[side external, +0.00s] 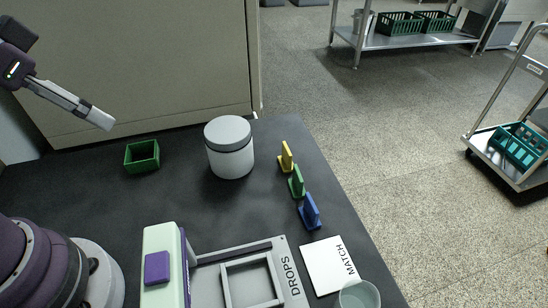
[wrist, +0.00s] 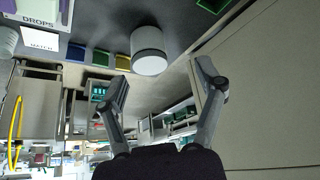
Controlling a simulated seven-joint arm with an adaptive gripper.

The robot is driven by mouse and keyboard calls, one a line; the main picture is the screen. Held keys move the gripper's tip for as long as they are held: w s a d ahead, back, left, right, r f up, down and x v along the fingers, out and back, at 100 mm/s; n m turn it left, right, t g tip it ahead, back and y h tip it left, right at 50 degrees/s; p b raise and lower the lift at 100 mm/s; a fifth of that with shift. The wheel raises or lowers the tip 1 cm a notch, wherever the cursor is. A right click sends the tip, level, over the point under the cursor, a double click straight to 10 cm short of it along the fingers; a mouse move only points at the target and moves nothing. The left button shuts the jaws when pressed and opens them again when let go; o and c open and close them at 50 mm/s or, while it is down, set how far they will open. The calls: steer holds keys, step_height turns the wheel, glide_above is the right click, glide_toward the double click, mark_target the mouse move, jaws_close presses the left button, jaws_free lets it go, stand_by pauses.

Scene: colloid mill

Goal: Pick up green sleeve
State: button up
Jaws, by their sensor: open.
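A small green open rectangular piece, likely the green sleeve (side external: 142,168), sits on the dark table at the left, near the beige panel. Part of it shows at the top edge of the wrist view (wrist: 211,4). My gripper (side external: 104,122) is in the air at upper left, above and left of the green piece and apart from it. In the wrist view my gripper (wrist: 163,82) has its fingers spread wide with nothing between them. A smaller green upright piece (side external: 296,183) stands between a yellow one (side external: 286,159) and a blue one (side external: 310,213) on the table's right side.
A white jar with a grey lid (side external: 230,158) stands right of the green sleeve. A grey frame marked DROPS (side external: 285,270), a white MATCH card (side external: 327,263), a clear cup (side external: 359,296) and a pale green device (side external: 162,240) occupy the front. A beige panel (side external: 140,60) rises behind the table.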

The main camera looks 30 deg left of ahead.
steer(key=o, duration=0.4)
steer(key=n+g, duration=0.6)
steer(key=n, duration=0.3)
glide_above(141, 153)
steer(key=d, duration=0.2)
step_height(141, 153, down, 11)
steer(key=f, duration=0.6)
steer(key=s+f, duration=0.1)
steer(key=f, duration=0.2)
steer(key=shift+s+d+f, duration=0.1)
steer(key=shift+d+f, duration=0.25)
steer(key=shift+f, duration=0.05)
